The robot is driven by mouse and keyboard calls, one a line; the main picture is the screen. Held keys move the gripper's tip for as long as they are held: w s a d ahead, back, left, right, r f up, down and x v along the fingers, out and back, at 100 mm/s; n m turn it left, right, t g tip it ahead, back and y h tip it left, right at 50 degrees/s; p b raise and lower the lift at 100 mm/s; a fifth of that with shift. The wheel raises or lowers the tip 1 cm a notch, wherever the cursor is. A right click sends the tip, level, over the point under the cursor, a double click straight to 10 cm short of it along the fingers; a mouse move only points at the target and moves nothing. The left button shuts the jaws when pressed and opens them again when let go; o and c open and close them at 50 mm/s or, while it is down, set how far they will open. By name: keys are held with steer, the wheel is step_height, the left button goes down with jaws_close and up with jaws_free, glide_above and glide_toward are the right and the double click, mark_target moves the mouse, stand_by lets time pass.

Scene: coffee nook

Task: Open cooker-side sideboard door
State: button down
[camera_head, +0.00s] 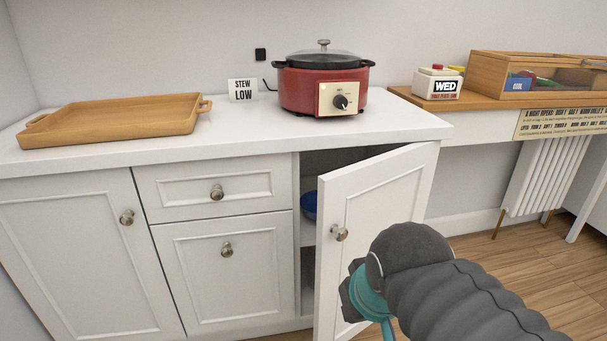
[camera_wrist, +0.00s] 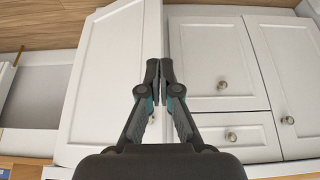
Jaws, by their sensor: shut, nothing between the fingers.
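The cooker-side sideboard door (camera_head: 378,215) stands partly open at the right end of the white sideboard, swung out on its right side. Its round metal knob (camera_head: 339,233) is near its free left edge. Through the gap I see a shelf and part of a blue bowl (camera_head: 309,205). In the wrist view, which is upside down, the door (camera_wrist: 108,80) is left of my gripper (camera_wrist: 160,68). My gripper is shut and empty, its fingertips overlapping the door's free edge in the picture; contact cannot be told. In the head view my wrist hides the door's lower part.
A red cooker (camera_head: 323,83) and a STEW LOW card (camera_head: 243,91) stand on the counter (camera_head: 228,128), with a wooden tray (camera_head: 115,118) at left. A drawer (camera_head: 215,188) and other doors are closed. A radiator (camera_head: 545,175) is at right; some floor (camera_head: 520,265) is clear.

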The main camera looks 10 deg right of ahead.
steer(key=w+a+r+n+g+h+p, duration=0.15)
steer(key=w+r+g+p, duration=0.25)
steer(key=w+r, duration=0.65)
steer(key=w+r+n+g+y+p, duration=0.1)
steer(key=w+r+n+g+p, duration=0.45)
steer(key=w, duration=0.85)
step_height(320, 180, down, 7)
steer(key=s+m+t+b, duration=0.1)
steer(key=s+m+b, duration=0.1)
steer(key=shift+d+f+m, duration=0.2)
steer(key=shift+d+m, duration=0.2)
steer(key=shift+d, duration=0.05)
steer(key=shift+s+t+h, duration=0.15)
steer(key=shift+t+h, duration=0.1)
